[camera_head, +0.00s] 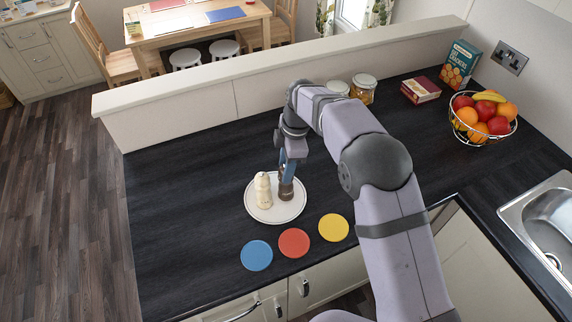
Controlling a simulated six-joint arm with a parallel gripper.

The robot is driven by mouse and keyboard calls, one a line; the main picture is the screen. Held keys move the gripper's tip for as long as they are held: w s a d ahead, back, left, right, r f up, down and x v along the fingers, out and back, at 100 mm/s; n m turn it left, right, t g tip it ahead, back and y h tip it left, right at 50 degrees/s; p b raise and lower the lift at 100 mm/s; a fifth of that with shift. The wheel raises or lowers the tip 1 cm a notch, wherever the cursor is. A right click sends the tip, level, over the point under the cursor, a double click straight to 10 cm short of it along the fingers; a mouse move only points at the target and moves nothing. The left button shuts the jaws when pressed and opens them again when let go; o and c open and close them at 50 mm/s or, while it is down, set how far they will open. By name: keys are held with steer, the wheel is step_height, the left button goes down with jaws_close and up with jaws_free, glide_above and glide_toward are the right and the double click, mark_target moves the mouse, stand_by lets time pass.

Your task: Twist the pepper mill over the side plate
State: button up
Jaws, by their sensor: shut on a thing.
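The side plate (275,215) is round and white with a thin dark line near its rim. It lies on the dark worktop near the front edge. My gripper (287,182) points down over the right part of the plate and is shut on a dark brown pepper mill (286,193). The mill is upright; its upper part is hidden by the gripper. I cannot tell whether its base touches the plate. A cream, knobbed mill-like thing (263,187) stands upright just left of it, at the plate's left part.
Blue (257,255), red (294,242) and yellow (333,227) discs lie in front of the plate. Jars (362,90), a fruit basket (483,117) and boxes (421,90) stand at the back right. A sink (548,215) is far right. The worktop left of the plate is clear.

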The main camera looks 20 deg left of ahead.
steer(key=n, duration=0.3)
steer(key=n+p, duration=0.1)
steer(key=n, duration=0.2)
steer(key=shift+s+f+g+h, duration=0.2)
steer(key=shift+g+h, duration=0.1)
steer(key=shift+g, duration=0.1)
steer(key=n+p, duration=0.1)
steer(key=n, duration=0.4)
steer(key=shift+d+h, duration=0.1)
steer(key=shift+h, duration=0.2)
steer(key=shift+f, duration=0.1)
steer(key=shift+w+r+p, duration=0.1)
steer(key=shift+r+p, duration=0.1)
steer(key=shift+p, duration=0.1)
steer(key=o, duration=0.8)
steer(key=shift+r, duration=0.1)
steer(key=shift+w+r, duration=0.1)
